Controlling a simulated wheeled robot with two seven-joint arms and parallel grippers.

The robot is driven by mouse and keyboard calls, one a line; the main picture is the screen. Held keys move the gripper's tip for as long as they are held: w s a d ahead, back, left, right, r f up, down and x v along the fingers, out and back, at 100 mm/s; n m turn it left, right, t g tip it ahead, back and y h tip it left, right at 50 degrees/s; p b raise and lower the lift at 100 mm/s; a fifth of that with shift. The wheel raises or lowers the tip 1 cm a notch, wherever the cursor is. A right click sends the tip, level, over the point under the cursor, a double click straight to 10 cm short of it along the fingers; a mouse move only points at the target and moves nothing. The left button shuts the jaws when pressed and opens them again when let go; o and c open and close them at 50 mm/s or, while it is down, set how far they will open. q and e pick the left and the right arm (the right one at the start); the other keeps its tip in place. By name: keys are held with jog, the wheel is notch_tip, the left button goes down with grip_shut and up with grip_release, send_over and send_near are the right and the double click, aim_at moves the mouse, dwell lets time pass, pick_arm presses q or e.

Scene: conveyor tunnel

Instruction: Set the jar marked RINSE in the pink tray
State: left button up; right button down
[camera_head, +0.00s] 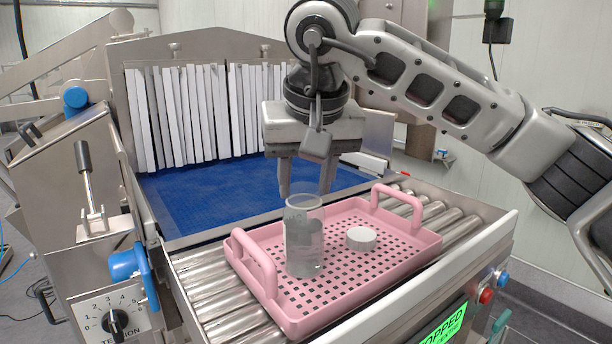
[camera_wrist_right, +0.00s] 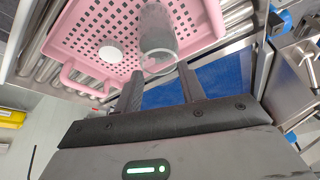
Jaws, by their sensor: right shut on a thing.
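A clear grey cylindrical jar (camera_head: 304,240) is upright within the pink tray (camera_head: 385,262), left of the tray's middle. I cannot tell whether its base touches the tray floor, and no marking on it is readable. My right gripper (camera_head: 306,190) points down and is shut on the jar at its rim. In the right wrist view, the jar (camera_wrist_right: 157,32) lies between the fingertips (camera_wrist_right: 160,75), over the pink tray (camera_wrist_right: 85,32). My left gripper is not in view.
A white round disc (camera_head: 361,238) lies in the tray, right of the jar. The tray rests on steel rollers (camera_head: 210,285) before a blue belt (camera_head: 215,195) and a tunnel with white strip curtains (camera_head: 185,115). The tray's raised handles (camera_head: 257,262) stand at both ends.

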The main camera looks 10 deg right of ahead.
jog(key=c, duration=0.8)
grip_release()
jog(key=shift+c, duration=0.2)
pick_arm(q)
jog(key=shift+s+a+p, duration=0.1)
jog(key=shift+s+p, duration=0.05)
jog(key=shift+p, duration=0.4)
pick_arm(e)
jog(key=v, duration=1.2)
jog(key=shift+r, duration=0.2)
